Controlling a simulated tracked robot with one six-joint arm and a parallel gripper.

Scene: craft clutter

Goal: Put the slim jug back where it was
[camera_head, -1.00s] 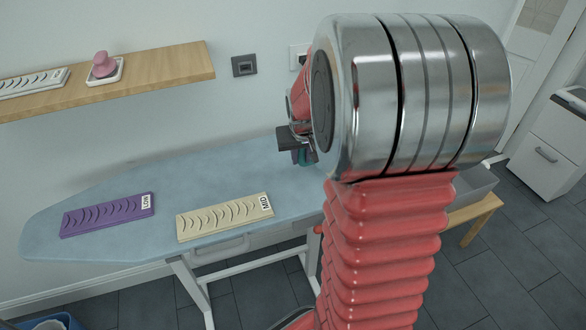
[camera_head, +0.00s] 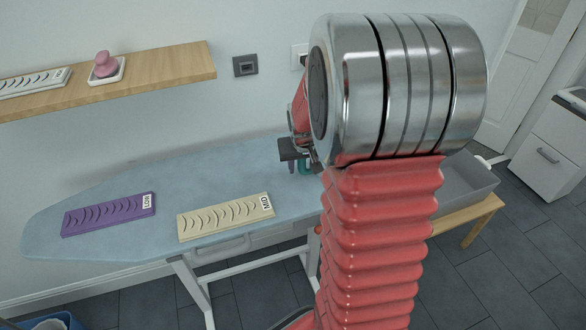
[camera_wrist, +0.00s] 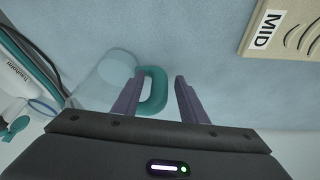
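The jug, clear with a teal handle (camera_wrist: 153,91), is on the pale blue ironing board in the wrist view. Its see-through round body (camera_wrist: 113,68) lies to the left of the handle. My gripper (camera_wrist: 156,84) is open, with its two purple fingers on either side of the handle and a visible gap on the right side. In the head view my gripper (camera_head: 290,160) is over the right part of the board, and a bit of the teal handle (camera_head: 304,167) shows beside it. My arm hides the rest of the jug there.
The ironing board (camera_head: 110,180) holds a purple LOW strip (camera_head: 107,214) and a cream MID strip (camera_head: 225,216). A white appliance (camera_wrist: 22,80) with a cord is left in the wrist view. A wooden shelf (camera_head: 150,82) is above; a grey bin (camera_head: 465,185) stands right.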

